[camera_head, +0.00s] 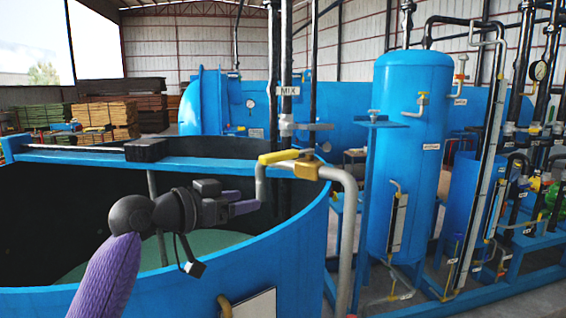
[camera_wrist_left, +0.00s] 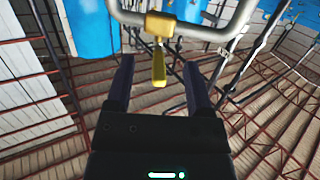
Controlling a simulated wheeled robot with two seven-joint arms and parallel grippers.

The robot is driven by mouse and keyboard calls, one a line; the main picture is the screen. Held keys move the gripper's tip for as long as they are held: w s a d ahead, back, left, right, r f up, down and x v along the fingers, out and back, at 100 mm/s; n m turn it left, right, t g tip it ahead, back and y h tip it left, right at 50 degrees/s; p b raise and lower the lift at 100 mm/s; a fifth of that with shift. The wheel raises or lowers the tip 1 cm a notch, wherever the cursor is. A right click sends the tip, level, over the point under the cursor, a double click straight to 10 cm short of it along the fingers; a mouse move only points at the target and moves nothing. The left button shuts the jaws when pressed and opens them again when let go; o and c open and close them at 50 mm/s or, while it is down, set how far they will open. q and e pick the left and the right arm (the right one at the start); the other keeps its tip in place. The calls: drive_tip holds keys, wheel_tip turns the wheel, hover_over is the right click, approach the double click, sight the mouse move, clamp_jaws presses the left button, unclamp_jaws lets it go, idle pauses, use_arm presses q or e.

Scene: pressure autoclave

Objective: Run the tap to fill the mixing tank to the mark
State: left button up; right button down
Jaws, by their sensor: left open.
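The mixing tank (camera_head: 285,245) is a large open blue vessel at the front left, with pale green liquid (camera_head: 212,243) inside. A grey tap pipe (camera_head: 348,205) rises by its right rim and bends over the tank. The tap's yellow lever (camera_head: 280,156) sits on top of the pipe. No stream shows below the spout. My left gripper (camera_head: 258,207) is over the tank, close to the spout and below the lever. In the left wrist view my left gripper (camera_wrist_left: 158,66) is open and empty; the yellow lever (camera_wrist_left: 159,50) appears between its fingers, apart from them. The fill mark cannot be made out.
A blue beam (camera_head: 85,158) with a black block (camera_head: 146,150) crosses the tank top. A tall blue cylinder (camera_head: 408,150) with pipes and gauges stands at the right. A "MIX" sign (camera_head: 288,90) hangs on dark pipes behind the tap. Stacked planks lie at the back left.

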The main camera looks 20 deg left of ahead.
sight(261, 164)
use_arm(q)
wheel_tip(261, 164, up, 6)
drive_tip(key=a+f+t, duration=0.1)
drive_tip(key=shift+h, duration=0.4)
drive_tip(key=p+x, duration=0.1)
drive_tip(key=x, duration=0.1)
drive_tip(key=p+x, duration=0.1)
drive_tip(key=x, duration=0.2)
drive_tip(key=r+p+x, duration=0.1)
drive_tip(key=p+x, duration=0.1)
drive_tip(key=x, duration=0.1)
drive_tip(key=shift+w+f, duration=0.1)
drive_tip(key=shift+w, duration=0.1)
drive_tip(key=shift+w+d+f, duration=0.1)
drive_tip(key=shift+w+d, duration=0.1)
drive_tip(key=shift+w, duration=0.15)
clamp_jaws()
